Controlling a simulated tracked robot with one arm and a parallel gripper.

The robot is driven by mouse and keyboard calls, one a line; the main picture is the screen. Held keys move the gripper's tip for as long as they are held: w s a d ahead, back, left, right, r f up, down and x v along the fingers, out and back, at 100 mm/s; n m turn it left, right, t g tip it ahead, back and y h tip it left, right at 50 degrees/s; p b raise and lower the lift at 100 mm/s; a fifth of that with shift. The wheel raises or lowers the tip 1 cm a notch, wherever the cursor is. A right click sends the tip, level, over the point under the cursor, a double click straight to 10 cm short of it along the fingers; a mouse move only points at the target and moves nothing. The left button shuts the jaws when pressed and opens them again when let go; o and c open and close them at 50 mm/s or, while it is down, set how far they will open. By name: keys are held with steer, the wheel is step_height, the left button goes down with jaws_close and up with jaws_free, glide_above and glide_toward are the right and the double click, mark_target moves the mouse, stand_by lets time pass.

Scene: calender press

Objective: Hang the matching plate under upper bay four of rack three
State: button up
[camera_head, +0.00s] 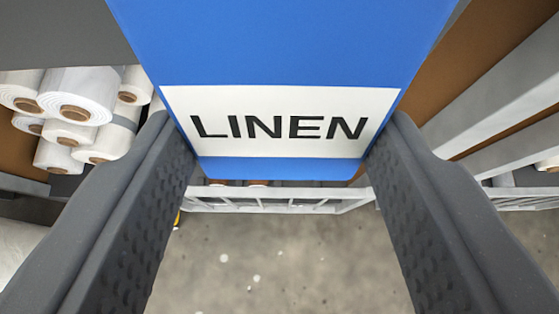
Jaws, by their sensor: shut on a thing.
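A blue plate (280,45) fills the top middle of the view. It bears a white label (280,121) that reads LINEN in black letters. My gripper (281,150) is shut on this plate, with one dark grey finger at its left edge and one at its right edge. The plate's upper part runs out of the picture. I cannot make out any bay or rack number, and the plate hides what lies straight behind it.
White rolls with brown cores (75,112) are stacked at the left. A pale metal frame (270,200) crosses below the plate. Grey beams (500,92) and brown panels run along the right. Speckled grey floor (275,260) shows between my fingers.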

steer(key=shift+w+f, duration=0.1)
steer(key=shift+w, duration=0.9)
steer(key=shift+f, duration=0.8)
steer(key=o, duration=1)
steer(key=shift+o, duration=0.2)
steer(key=shift+s, duration=0.1)
